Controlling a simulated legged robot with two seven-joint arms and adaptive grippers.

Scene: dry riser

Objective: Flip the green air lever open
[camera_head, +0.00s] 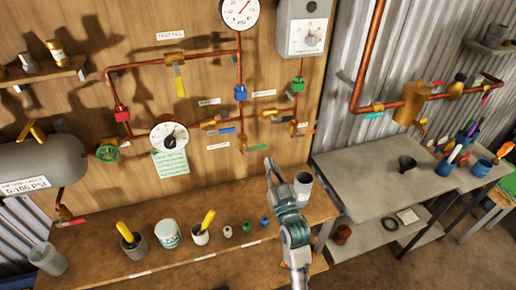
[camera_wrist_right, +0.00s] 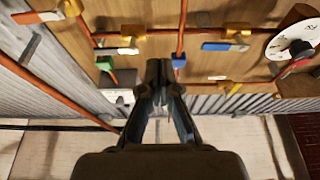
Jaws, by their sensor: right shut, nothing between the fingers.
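My right gripper (camera_head: 268,164) is below the lever in the head view, pointing up toward the wall. Its fingers (camera_wrist_right: 158,72) are shut and empty, apart from the lever. My left gripper is in neither view.
A blue lever (camera_head: 226,130) and a red lever (camera_head: 306,132) flank the green one. A grey cup (camera_head: 303,184) stands close to my right gripper on the bench. A gauge (camera_head: 169,137) and a green handwheel (camera_head: 107,152) are further left.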

